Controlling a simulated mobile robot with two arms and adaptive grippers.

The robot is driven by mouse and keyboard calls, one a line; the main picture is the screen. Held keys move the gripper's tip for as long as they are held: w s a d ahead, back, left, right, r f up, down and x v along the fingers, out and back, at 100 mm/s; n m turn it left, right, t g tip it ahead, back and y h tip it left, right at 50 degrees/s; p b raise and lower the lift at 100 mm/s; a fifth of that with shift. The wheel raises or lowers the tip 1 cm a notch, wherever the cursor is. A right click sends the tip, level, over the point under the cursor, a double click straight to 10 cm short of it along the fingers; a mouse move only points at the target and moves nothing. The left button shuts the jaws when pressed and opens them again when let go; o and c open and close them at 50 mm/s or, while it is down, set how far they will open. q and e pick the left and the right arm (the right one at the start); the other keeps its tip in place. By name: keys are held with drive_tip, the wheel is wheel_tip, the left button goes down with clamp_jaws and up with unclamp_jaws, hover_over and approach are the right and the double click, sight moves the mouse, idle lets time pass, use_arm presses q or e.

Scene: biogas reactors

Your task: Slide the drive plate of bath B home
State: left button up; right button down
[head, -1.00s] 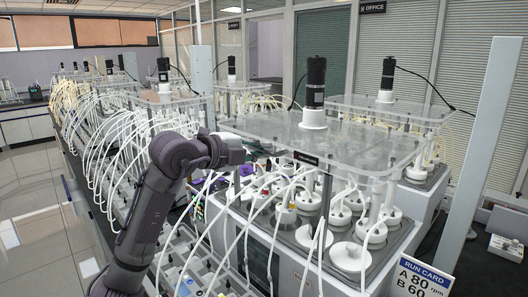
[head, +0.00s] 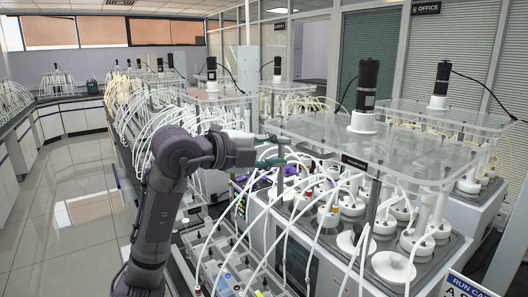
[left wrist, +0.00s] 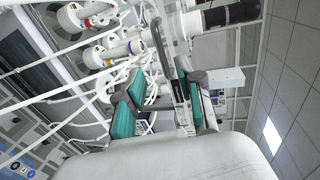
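A clear drive plate (head: 330,133) with a black motor (head: 367,85) in a white collar sits level above the nearest bath (head: 340,215), with several white-capped vessels below it. A dark label (head: 355,162) on its front edge is too small to read, so I cannot tell the bath's letter. My left gripper (head: 277,153) is at the plate's left front edge, its teal-padded fingers apart. In the left wrist view the fingers (left wrist: 162,105) are also apart, with the plate's edge seen edge-on near them. I cannot tell whether they touch it. My right gripper is not in view.
White tubes (head: 285,230) arch from the vessels to a bench tray (head: 215,255) in front. A similar plate with a motor (head: 441,80) stands behind at the right. More baths recede at the back left. The floor (head: 80,205) at the left is clear.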

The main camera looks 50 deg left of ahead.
use_arm(q)
drive_tip(key=v, duration=0.3)
drive_tip(key=shift+s, duration=0.3)
idle(0.4)
